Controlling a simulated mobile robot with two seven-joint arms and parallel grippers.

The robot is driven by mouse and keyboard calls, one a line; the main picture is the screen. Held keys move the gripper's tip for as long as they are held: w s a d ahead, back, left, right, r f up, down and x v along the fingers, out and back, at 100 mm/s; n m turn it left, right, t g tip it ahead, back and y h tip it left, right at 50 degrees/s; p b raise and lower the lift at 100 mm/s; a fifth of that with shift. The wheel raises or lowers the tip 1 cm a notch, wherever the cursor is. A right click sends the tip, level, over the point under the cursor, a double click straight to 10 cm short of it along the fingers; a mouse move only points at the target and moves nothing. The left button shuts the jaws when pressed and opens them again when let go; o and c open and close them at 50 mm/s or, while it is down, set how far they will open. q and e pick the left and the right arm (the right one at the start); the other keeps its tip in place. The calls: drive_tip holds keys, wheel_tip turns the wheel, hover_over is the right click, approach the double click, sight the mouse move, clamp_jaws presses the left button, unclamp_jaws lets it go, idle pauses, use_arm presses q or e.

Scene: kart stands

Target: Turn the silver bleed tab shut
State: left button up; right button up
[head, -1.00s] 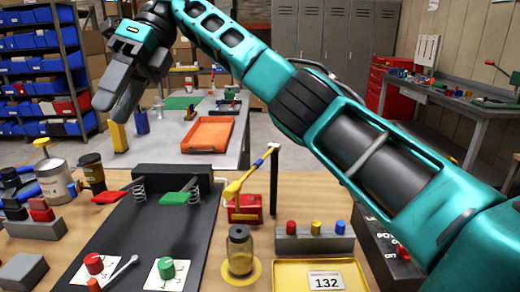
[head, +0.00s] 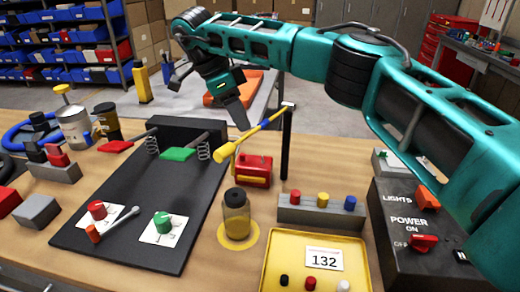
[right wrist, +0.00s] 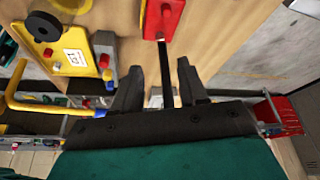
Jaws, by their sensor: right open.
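A slim silver tab (head: 121,221), bar-shaped, lies on the black board (head: 185,180) beside the red knob (head: 97,210). An orange piece (head: 92,233) sits at its left end. I cannot tell which way counts as shut. A green knob (head: 162,219) is to its right. My right gripper (head: 240,118) is in the air behind the yellow lever (head: 240,140), well apart from the silver tab. In the right wrist view my right gripper (right wrist: 157,85) is open, with nothing held between its fingers. My left gripper is not in view.
Red and green sprung pedals stand at the board's back. The yellow lever rises from a red box (head: 253,170) beside a black post (head: 286,145). A jar (head: 237,213), a yellow tray (head: 275,262) and a switch box (head: 420,240) are to the right.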

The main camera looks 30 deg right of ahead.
sight(262, 158)
drive_tip(key=x, duration=1.1)
drive_tip(key=shift+c, duration=0.3)
clamp_jaws()
